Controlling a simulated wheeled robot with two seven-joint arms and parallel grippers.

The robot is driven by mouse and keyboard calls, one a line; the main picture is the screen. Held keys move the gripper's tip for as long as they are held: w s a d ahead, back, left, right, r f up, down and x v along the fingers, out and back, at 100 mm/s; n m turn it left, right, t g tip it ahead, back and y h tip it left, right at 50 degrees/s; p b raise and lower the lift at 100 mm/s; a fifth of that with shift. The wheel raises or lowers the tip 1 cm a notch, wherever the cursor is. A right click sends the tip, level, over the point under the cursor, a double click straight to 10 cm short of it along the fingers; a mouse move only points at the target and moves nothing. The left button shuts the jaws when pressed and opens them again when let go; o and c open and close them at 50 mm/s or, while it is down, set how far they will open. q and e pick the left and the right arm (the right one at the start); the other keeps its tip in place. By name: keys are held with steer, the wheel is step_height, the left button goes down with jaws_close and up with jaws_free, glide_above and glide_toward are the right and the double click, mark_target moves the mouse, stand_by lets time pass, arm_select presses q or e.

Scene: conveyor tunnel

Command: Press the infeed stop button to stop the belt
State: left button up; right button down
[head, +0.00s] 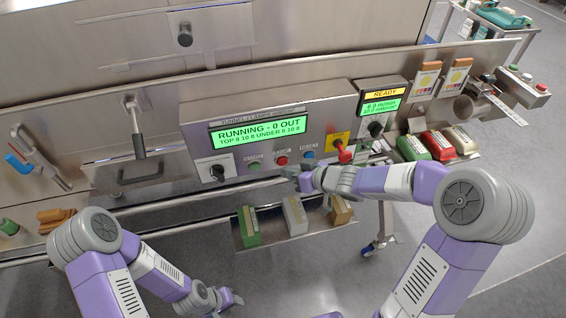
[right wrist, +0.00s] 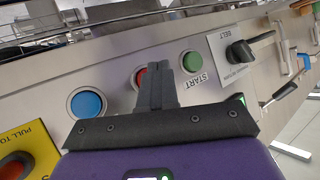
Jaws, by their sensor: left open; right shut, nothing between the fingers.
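The control panel (head: 270,135) carries a green START button (head: 255,163), a red button (head: 281,160) and a blue button (head: 307,157) in a row. My right gripper (head: 290,171) is shut and empty, just in front of the panel near the red button. In the right wrist view its fingertips (right wrist: 158,72) partly cover the red button (right wrist: 138,75); the green button (right wrist: 192,62) shows to their right. I cannot tell whether they touch the panel. The red button's label is not readable. The display (head: 258,132) reads RUNNING. My left gripper (head: 230,299) is open, low down and away from the panel.
A red pull knob (head: 343,152) on a yellow plate is right of the blue button. A BELT selector knob (right wrist: 241,52) is beside START. A rack with several cartons (head: 296,216) hangs below. Another red button (head: 541,87) sits on a box far right.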

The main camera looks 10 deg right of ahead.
stand_by(0.5)
steer(key=shift+w+p, duration=0.45)
steer(key=shift+w+p, duration=0.45)
steer(key=shift+w, duration=0.1)
stand_by(0.6)
steer(key=shift+s, duration=1)
steer(key=s, duration=0.5)
steer(key=shift+d, duration=0.1)
